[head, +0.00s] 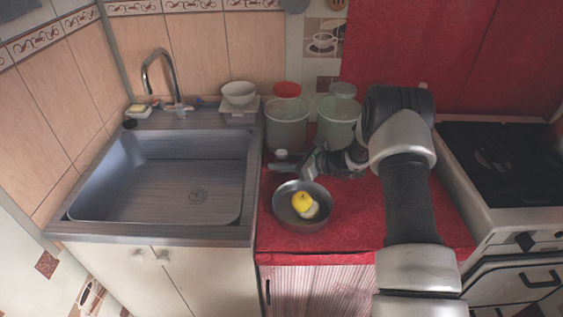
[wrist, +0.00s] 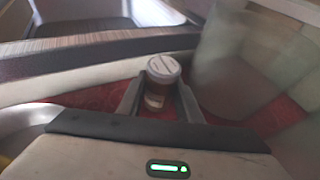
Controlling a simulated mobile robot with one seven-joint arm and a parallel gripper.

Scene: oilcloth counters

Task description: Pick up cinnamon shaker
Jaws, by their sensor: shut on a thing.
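The cinnamon shaker (wrist: 158,87) is a small brown jar with a white lid, standing between my gripper's two fingers in the wrist view. In the head view its white top (head: 281,155) shows behind the pan, with the fingers reaching it from the right. My gripper (wrist: 158,100) is shut on the shaker. In the head view my gripper (head: 290,165) is low over the red counter, close to the sink's right edge. I cannot tell whether the shaker's base touches the counter.
A grey pan (head: 290,222) with a yellow fruit (head: 302,201) and a paler item sits in front. Two translucent bins (head: 287,128) (head: 338,125) stand behind. The sink (head: 165,180) is at left, the stove (head: 500,165) at right. Red counter (head: 350,215) beside the pan is clear.

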